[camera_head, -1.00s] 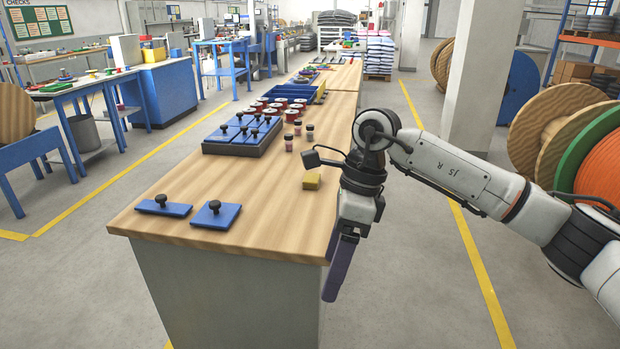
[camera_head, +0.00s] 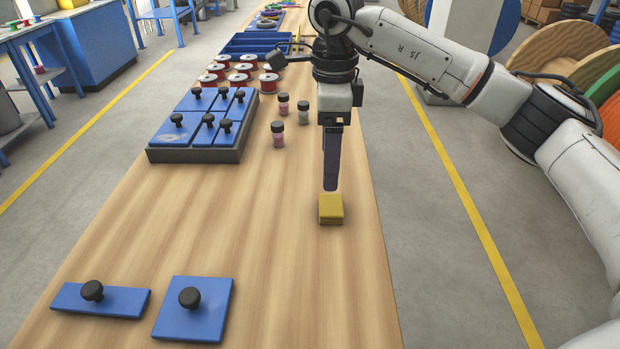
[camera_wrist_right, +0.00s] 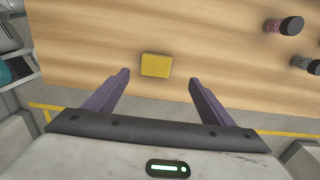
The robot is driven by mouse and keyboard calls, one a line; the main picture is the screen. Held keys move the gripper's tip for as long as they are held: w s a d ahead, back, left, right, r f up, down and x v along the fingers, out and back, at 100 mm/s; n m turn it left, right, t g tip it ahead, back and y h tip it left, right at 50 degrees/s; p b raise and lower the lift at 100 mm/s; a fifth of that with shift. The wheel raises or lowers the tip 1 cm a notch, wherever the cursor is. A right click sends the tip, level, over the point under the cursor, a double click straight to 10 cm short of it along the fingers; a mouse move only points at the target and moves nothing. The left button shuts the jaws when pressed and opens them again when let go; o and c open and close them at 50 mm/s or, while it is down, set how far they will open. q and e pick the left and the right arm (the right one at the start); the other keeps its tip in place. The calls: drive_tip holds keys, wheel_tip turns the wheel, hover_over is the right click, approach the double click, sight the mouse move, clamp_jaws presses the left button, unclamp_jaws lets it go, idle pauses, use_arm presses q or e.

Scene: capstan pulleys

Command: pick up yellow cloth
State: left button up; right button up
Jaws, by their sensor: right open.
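The yellow cloth (camera_head: 331,208) is a small folded block lying on the wooden bench near its right edge. In the right wrist view the cloth (camera_wrist_right: 156,65) lies just beyond the fingertips, roughly midway between them. My right gripper (camera_head: 331,186) points down above the cloth, and its fingers line up one behind the other in the head view. In the right wrist view my right gripper (camera_wrist_right: 160,78) is open and empty, with purple fingers spread to either side. The exact height of the fingertips above the cloth is hard to tell. My left gripper is out of view.
Several small jars (camera_head: 278,134) stand left of the right gripper. A dark tray with blue knobbed lids (camera_head: 205,120) and red spools (camera_head: 240,80) are farther back. Two blue knobbed plates (camera_head: 195,308) lie at the front. The bench (camera_head: 270,245) around the cloth is clear.

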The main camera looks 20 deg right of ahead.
sight(331, 203)
drive_tip(key=f, duration=0.4)
drive_tip(key=shift+s, duration=0.3)
drive_tip(key=f, duration=0.5)
drive_tip(key=shift+s+d+f, duration=0.1)
drive_tip(key=shift+s+d, duration=0.1)
drive_tip(key=shift+s, duration=0.1)
drive_tip(key=shift+f, duration=0.45)
drive_tip(key=shift+w, duration=0.1)
drive_tip(key=c, duration=1.2)
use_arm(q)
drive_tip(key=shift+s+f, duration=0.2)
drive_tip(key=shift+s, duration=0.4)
use_arm(e)
drive_tip(key=shift+o, duration=0.2)
